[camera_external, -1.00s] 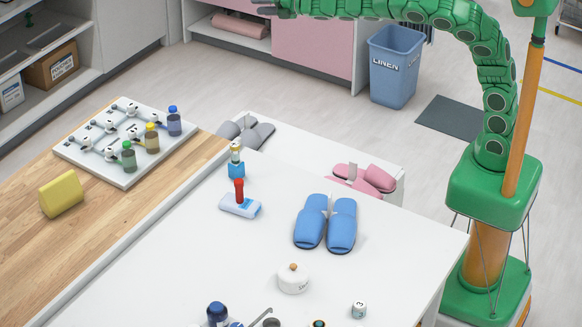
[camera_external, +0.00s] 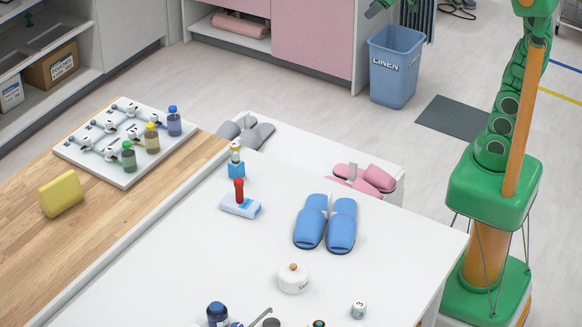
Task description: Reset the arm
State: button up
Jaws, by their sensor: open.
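My arm is green, with its column at the right of the view. It rises from the column and leaves the picture at the top. My gripper (camera_external: 376,10) shows only in part at the top edge, above the linen bin and well clear of the white table. It is open, and I see nothing held in it. Most of the wrist and the upper arm are out of the picture.
A white table (camera_external: 170,270) bears blue slippers (camera_external: 326,222), a white lidded pot (camera_external: 293,279) and a red-handled item (camera_external: 239,192). A rack of bottles (camera_external: 125,182) and a yellow sponge (camera_external: 61,194) are at left. A blue linen bin (camera_external: 394,75) stands behind.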

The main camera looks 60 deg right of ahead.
jog(key=s+d+f+m+g, duration=0.1)
jog(key=s+f+g, duration=0.3)
jog(key=s+f, duration=0.6)
jog(key=s+d+f+m+g, duration=0.1)
jog(key=s+d+f+g, duration=0.3)
jog(key=s+f, duration=0.7)
jog(key=s+g, duration=0.1)
jog(key=s, duration=0.7)
jog(key=shift+s+d+f+m+h, duration=0.15)
jog(key=shift+s+f+m+h, duration=0.05)
jog(key=shift+s+m+h, duration=0.1)
